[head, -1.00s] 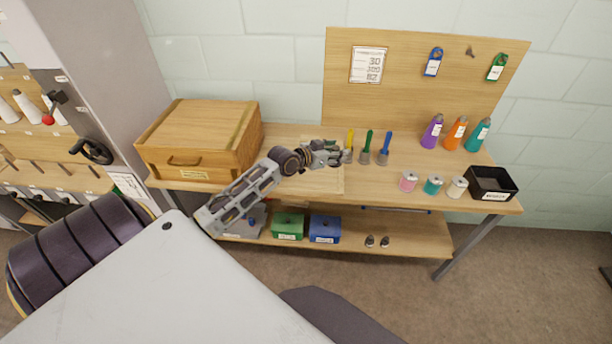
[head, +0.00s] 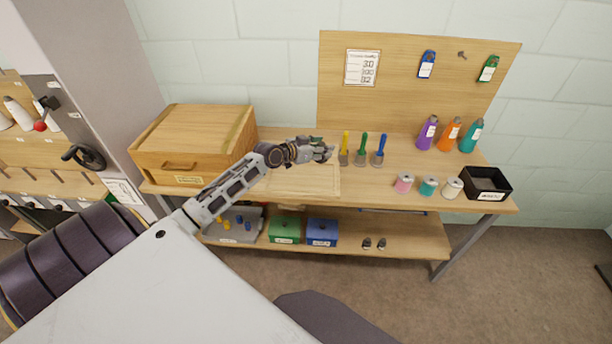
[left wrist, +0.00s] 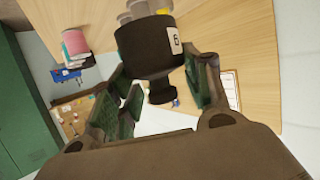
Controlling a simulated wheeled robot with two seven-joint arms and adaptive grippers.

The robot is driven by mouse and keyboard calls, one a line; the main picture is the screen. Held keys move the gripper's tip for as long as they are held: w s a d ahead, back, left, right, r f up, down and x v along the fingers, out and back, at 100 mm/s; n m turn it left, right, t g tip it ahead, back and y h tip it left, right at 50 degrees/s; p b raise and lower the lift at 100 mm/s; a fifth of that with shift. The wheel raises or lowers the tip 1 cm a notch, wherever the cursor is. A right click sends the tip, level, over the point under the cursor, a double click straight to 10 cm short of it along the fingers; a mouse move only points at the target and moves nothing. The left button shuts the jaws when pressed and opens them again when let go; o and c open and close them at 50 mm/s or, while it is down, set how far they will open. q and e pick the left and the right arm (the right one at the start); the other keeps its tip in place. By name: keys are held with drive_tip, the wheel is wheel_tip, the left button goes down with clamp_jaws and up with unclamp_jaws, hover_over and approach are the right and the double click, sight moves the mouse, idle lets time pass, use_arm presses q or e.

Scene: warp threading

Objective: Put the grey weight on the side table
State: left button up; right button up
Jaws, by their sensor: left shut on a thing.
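The grey weight (left wrist: 150,48) looks dark in the left wrist view. It is a short cylinder with a knob and a pale number label. My left gripper (left wrist: 158,85) is shut on it, with the fingers on either side of its knob end. In the head view my left gripper (head: 325,151) is above the wooden table (head: 310,183), just left of the yellow-handled brush (head: 345,146). The weight cannot be made out clearly there. I take this table to be the side table. My right gripper does not show.
Green and blue brushes (head: 379,152) stand right of the gripper. Spools (head: 428,187), bottles (head: 449,135) and a black bin (head: 487,184) fill the right side. A wooden box (head: 194,145) stands at left. A pale board (head: 300,180) lies bare near the front.

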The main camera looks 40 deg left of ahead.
use_arm(q)
wheel_tip(320, 180, down, 6)
drive_tip(key=shift+r, duration=0.25)
drive_tip(key=shift+f, duration=0.25)
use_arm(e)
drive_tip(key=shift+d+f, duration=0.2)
use_arm(q)
drive_tip(key=shift+f, duration=0.1)
drive_tip(key=shift+f+b, duration=0.5)
drive_tip(key=shift+f, duration=1.3)
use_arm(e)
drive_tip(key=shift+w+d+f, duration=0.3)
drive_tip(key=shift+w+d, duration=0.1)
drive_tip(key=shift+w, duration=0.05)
use_arm(q)
drive_tip(key=shift+f, duration=0.1)
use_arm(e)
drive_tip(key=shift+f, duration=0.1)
